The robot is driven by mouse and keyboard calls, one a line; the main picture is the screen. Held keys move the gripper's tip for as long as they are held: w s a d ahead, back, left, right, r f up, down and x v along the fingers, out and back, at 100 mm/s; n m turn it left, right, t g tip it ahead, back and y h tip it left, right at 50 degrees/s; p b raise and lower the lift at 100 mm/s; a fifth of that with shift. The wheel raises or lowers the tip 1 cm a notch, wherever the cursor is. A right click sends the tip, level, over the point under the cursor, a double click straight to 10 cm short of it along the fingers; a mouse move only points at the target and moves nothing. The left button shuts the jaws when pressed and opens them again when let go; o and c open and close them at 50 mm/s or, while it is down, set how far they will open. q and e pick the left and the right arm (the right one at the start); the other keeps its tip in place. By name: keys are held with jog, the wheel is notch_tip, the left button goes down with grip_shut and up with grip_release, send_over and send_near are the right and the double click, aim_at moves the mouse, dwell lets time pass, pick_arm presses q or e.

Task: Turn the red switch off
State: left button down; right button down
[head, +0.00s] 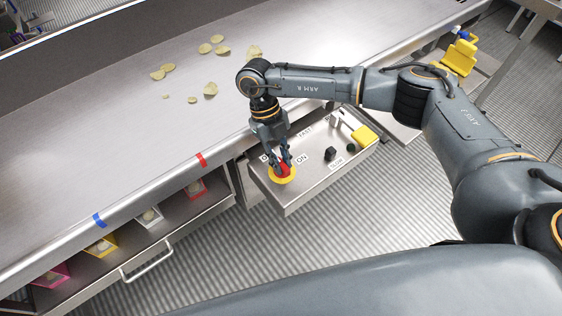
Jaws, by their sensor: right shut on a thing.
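The red switch (285,170) sits on a round yellow base (281,179) at the left end of a metal control panel (290,194). An "ON" label (302,159) is printed to the right of the switch. A label on its left is mostly hidden by my gripper. My right gripper (281,164) reaches down from above and is shut on the red switch, its fingers on both sides. The fingers cover part of the switch, so I cannot tell its exact setting. My left gripper is not in view.
The steel counter (120,120) holds scattered chips (210,89). A drawer handle (147,262) juts out at lower left, beside coloured boxes (102,245).

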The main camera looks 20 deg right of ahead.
dwell(0.3)
jog(key=c, duration=1.3)
grip_release()
jog(key=v, duration=1.2)
jog(key=shift+a, duration=0.15)
